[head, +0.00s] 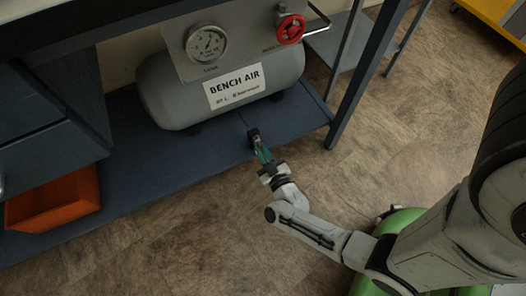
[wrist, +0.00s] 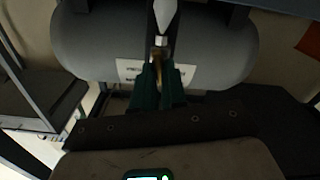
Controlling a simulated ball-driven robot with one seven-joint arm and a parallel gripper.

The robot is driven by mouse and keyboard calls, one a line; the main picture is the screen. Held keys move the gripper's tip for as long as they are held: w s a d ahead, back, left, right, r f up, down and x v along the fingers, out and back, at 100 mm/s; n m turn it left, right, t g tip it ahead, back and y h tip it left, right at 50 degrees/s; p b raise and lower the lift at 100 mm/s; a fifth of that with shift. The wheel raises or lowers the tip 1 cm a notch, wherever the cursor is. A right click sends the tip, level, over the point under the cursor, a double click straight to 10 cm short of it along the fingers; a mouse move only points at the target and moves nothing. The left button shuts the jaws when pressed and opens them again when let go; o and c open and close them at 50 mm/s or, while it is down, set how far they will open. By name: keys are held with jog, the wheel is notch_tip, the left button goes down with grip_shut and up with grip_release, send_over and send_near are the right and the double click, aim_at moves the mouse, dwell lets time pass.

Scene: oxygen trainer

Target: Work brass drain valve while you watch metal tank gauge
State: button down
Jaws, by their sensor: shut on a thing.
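The metal tank gauge (head: 206,44) is a round white dial in a grey panel, facing me in the head view. Its needle is too small to read surely. Below it lies the grey tank (head: 165,90) with a white "BENCH AIR" label (head: 234,86). My gripper (head: 256,138) is at the tank's lower front, above the shelf edge. In the wrist view its green fingers (wrist: 158,75) are shut on the brass drain valve (wrist: 158,54), which shows as a small brass piece between them. In the head view the valve is hidden by the gripper.
A red round knob (head: 290,29) sits on the panel's right. The tank rests on a blue shelf (head: 150,165); a table leg (head: 358,85) stands to the right. An orange bin (head: 53,200) is at left. Open floor (head: 180,250) lies in front.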

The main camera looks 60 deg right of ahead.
jog(key=shift+m, duration=1.7)
jog(key=c, duration=1.2)
grip_release()
jog(key=shift+s, duration=0.1)
jog(key=p+v, duration=0.2)
jog(key=v, duration=0.8)
jog(key=shift+s+a, duration=0.25)
